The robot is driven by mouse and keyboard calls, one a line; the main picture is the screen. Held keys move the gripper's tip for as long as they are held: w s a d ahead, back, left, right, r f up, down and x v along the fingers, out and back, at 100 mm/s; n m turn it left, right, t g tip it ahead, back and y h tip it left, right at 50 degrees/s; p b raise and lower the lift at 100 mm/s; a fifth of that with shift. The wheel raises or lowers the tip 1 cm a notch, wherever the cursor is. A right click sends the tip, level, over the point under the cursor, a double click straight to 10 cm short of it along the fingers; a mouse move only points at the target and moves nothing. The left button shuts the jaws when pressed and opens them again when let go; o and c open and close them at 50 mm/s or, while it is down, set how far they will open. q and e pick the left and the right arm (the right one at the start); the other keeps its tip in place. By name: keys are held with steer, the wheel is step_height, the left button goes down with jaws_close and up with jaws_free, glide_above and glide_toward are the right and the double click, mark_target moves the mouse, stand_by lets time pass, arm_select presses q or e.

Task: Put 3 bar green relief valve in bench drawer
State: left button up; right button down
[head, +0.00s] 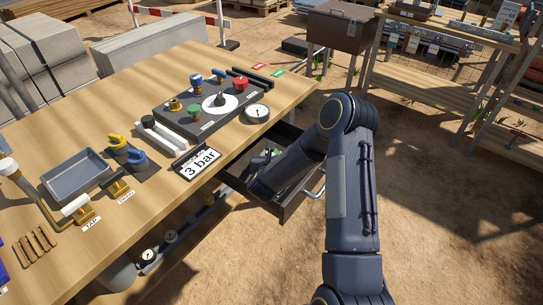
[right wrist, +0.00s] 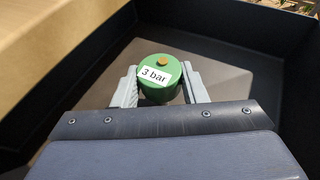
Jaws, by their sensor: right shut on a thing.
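The green relief valve (right wrist: 160,84) with a "3 bar" label and a brass top shows in the right wrist view. My right gripper (right wrist: 160,90) is shut on it, one finger on each side. Valve and gripper are inside the dark open bench drawer (right wrist: 215,40), over its floor; I cannot tell whether the valve touches the floor. In the head view the drawer (head: 296,205) sticks out from under the bench, and my right gripper (head: 268,160) reaches into it. My left gripper is not in view.
The bench edge lies close beside the drawer. Sandy ground is clear to the right.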

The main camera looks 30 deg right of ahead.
steer(key=shift+f, duration=0.15)
steer(key=c, duration=0.9)
jaws_free()
